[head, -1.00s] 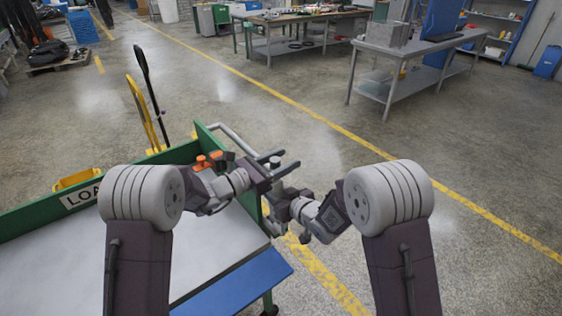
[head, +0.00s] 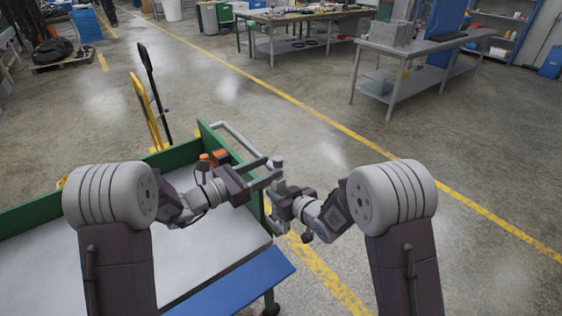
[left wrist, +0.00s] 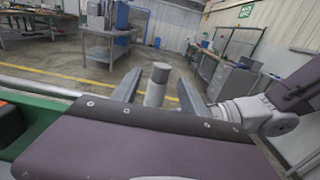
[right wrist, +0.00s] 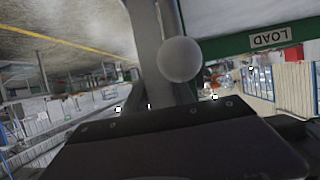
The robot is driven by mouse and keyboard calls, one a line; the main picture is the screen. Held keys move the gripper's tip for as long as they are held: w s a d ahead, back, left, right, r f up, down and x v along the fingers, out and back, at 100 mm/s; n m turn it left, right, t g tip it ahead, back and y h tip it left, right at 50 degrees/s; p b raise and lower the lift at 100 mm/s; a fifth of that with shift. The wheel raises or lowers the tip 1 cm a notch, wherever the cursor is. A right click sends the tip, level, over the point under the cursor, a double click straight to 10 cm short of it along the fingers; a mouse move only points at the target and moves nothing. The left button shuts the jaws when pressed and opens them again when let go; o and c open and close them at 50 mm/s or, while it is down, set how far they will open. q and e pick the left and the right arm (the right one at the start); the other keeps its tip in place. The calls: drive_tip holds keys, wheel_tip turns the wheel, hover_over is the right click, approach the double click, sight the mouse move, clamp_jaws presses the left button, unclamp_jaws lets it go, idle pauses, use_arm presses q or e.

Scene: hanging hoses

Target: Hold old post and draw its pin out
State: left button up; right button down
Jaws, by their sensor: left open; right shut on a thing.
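The old post is a slim grey post whose top (head: 278,162) stands upright at the corner of the cart. My right gripper (head: 280,195) is shut on it below the top. My left gripper (head: 265,171) is open, its fingers pointing at the post's upper part. In the right wrist view a round grey knob (right wrist: 178,60) shows near the held post. I cannot tell clearly where the pin meets the post.
The cart has a green wall (head: 225,148), a grey top (head: 215,245) and a blue front edge (head: 235,287). Orange parts (head: 213,155) sit behind my left wrist. A grey rail (head: 235,140) runs behind the post. Open floor lies to the right; workbenches (head: 405,65) stand far off.

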sight(282, 158)
use_arm(q)
drive_tip(key=r+v, duration=0.1)
drive_tip(key=v, duration=0.4)
drive_tip(key=x, duration=1.2)
drive_tip(key=shift+w+d, duration=0.1)
drive_tip(key=shift+d, duration=0.05)
clamp_jaws()
